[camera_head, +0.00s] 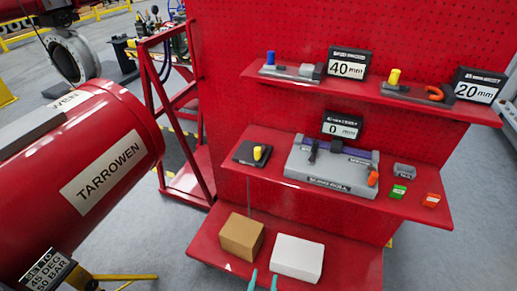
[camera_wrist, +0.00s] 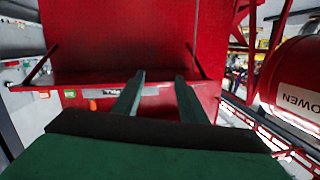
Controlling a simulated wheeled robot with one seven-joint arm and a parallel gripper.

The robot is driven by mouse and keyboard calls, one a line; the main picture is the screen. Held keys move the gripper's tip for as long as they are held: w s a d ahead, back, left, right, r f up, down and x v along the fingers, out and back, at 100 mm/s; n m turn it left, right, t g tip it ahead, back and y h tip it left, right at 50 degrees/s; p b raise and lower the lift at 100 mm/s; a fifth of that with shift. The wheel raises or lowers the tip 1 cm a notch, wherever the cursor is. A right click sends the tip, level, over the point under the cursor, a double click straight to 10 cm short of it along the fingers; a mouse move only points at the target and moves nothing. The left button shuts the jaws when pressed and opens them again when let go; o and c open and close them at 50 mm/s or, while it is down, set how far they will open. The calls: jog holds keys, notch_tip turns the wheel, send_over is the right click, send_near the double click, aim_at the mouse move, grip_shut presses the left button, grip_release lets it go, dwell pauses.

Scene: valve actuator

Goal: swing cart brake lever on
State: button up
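The red cart (camera_head: 250,60) with a pegboard back and several shelves fills the middle and right of the head view. It also shows in the wrist view (camera_wrist: 115,40). I cannot make out a brake lever on it in either view; the cart's lower part is cut off or hidden. The green fingertips of my gripper (camera_head: 262,282) show at the bottom edge of the head view, in front of the lowest shelf. In the wrist view my gripper (camera_wrist: 156,84) has its two fingers apart with nothing between them.
A cardboard box (camera_head: 241,237) and a white box (camera_head: 297,259) sit on the lowest shelf. A grey fixture (camera_head: 325,167) and small parts are on the middle shelf. Grey floor (camera_head: 185,235) shows between cylinder and cart.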

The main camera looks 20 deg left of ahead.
jog(key=w+a+r+n+y, duration=0.15)
jog(key=w+a, duration=0.25)
jog(key=w, duration=0.4)
jog(key=w+a+r, duration=0.3)
jog(key=w, duration=0.5)
jog(key=n+t, duration=0.1)
jog(key=n, duration=0.1)
send_near(257, 155)
jog(key=shift+m+y, duration=0.25)
jog(key=shift+y, duration=0.1)
jog(key=x, duration=0.4)
jog(key=shift+w+d, duration=0.1)
jog(key=shift+d, duration=0.1)
jog(key=x, duration=1.1)
jog(key=shift+r, duration=0.1)
jog(key=shift+c, duration=0.5)
grip_shut()
